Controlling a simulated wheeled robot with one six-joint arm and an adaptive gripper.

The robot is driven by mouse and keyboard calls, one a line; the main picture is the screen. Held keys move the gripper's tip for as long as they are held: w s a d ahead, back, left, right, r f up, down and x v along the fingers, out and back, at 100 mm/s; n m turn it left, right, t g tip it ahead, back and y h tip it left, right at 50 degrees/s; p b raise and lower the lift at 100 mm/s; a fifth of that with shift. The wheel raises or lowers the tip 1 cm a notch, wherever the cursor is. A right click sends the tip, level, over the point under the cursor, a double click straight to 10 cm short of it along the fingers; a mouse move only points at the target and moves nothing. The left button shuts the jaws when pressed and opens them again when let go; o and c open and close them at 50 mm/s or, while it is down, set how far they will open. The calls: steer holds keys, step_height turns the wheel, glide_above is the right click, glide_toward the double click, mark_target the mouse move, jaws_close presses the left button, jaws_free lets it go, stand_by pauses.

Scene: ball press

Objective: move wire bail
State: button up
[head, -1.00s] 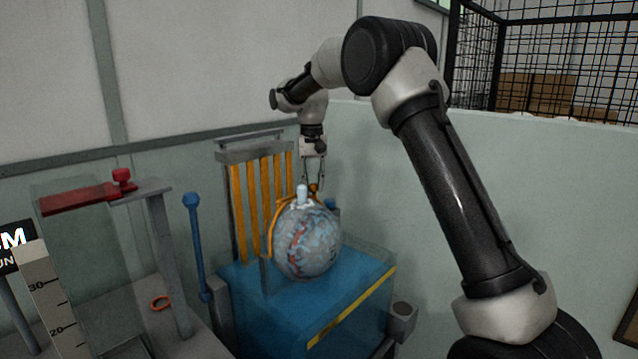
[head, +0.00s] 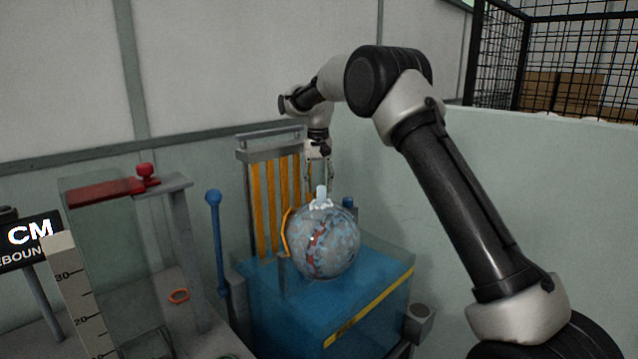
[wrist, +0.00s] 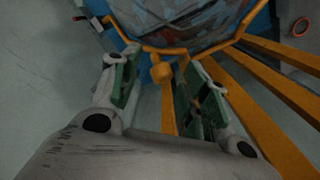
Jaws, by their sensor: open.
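The wire bail is an orange bent rod with a small round knob. In the head view its visible part (head: 286,237) runs along the left side of the marbled ball (head: 325,243); the rest is hidden. In the wrist view the bail (wrist: 228,40) curves around the ball (wrist: 185,18), and its knob (wrist: 162,72) lies between my fingers. My gripper (wrist: 160,85) is open around the knob, with a gap at each finger. In the head view my gripper (head: 318,168) points down behind the ball.
The ball rests on a blue base (head: 300,315). Orange slats (head: 272,195) stand behind it at the left. A blue-topped lever (head: 217,240) stands left of the base.

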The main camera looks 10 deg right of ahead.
step_height(320, 180, up, 12)
stand_by(0.6)
steer(key=shift+c, duration=0.3)
